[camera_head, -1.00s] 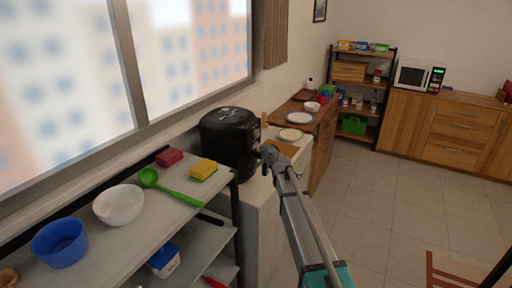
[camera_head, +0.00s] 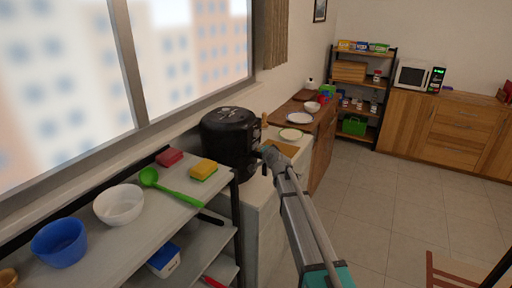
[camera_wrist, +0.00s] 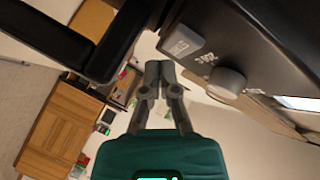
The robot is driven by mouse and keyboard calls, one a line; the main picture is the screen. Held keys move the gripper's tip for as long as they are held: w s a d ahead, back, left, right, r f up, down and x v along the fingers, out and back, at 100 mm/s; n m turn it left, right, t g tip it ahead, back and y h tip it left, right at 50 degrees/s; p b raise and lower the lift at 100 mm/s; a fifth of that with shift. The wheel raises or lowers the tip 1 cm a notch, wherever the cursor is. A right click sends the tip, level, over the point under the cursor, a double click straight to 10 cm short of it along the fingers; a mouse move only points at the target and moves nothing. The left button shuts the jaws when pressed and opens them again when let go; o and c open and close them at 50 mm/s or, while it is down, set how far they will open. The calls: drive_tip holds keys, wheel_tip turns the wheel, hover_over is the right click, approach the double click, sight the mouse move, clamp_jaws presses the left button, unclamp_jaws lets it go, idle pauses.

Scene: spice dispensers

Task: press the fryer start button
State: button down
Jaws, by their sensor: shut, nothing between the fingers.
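The black fryer (camera_head: 230,138) stands on the white counter below the window. In the wrist view its dark front panel (camera_wrist: 262,45) fills the upper right. A grey square button (camera_wrist: 182,42) with a light symbol and a round grey knob (camera_wrist: 226,84) are on this panel. My gripper (camera_wrist: 158,72) is shut and empty, with its fingertips close below and left of the square button in the wrist view. In the head view my gripper (camera_head: 268,155) is at the fryer's right front side. I cannot tell whether the fingertips touch the fryer.
The fryer's black handle (camera_wrist: 100,45) juts out left of my fingers in the wrist view. A grey shelf (camera_head: 185,205) with a white bowl (camera_head: 119,204), a green ladle (camera_head: 172,188) and sponges stands in the left foreground. The floor at right is mostly clear.

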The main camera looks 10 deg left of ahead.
drive_tip(key=shift+w+a, duration=0.25)
drive_tip(key=shift+a, duration=0.5)
idle(1.3)
drive_tip(key=shift+d, duration=0.15)
drive_tip(key=shift+s+d, duration=0.3)
drive_tip(key=shift+d, duration=0.3)
drive_tip(key=shift+d, duration=0.1)
drive_tip(key=shift+s+d, duration=0.25)
drive_tip(key=shift+d, duration=0.5)
drive_tip(key=shift+s+d, duration=0.3)
drive_tip(key=shift+d, duration=0.45)
drive_tip(key=shift+s+d, duration=0.25)
drive_tip(key=shift+d, duration=0.5)
drive_tip(key=shift+s, duration=0.1)
drive_tip(key=s+d+f+n+g+h, duration=0.2)
drive_tip(key=s+d+f+g, duration=0.2)
drive_tip(key=s+d, duration=0.4)
drive_tip(key=s+d+f+n+g+h, duration=0.2)
drive_tip(key=s+d+f+g, duration=0.3)
drive_tip(key=s, duration=1.4)
drive_tip(key=s+d+f+n+g+h+p, duration=0.1)
drive_tip(key=s+d+f+g, duration=0.3)
drive_tip(key=s+d, duration=0.8)
drive_tip(key=shift+s+d+f+n+g+h, duration=0.15)
drive_tip(key=shift+s+d+n+g+h, duration=0.25)
drive_tip(key=shift+s+n+h, duration=0.4)
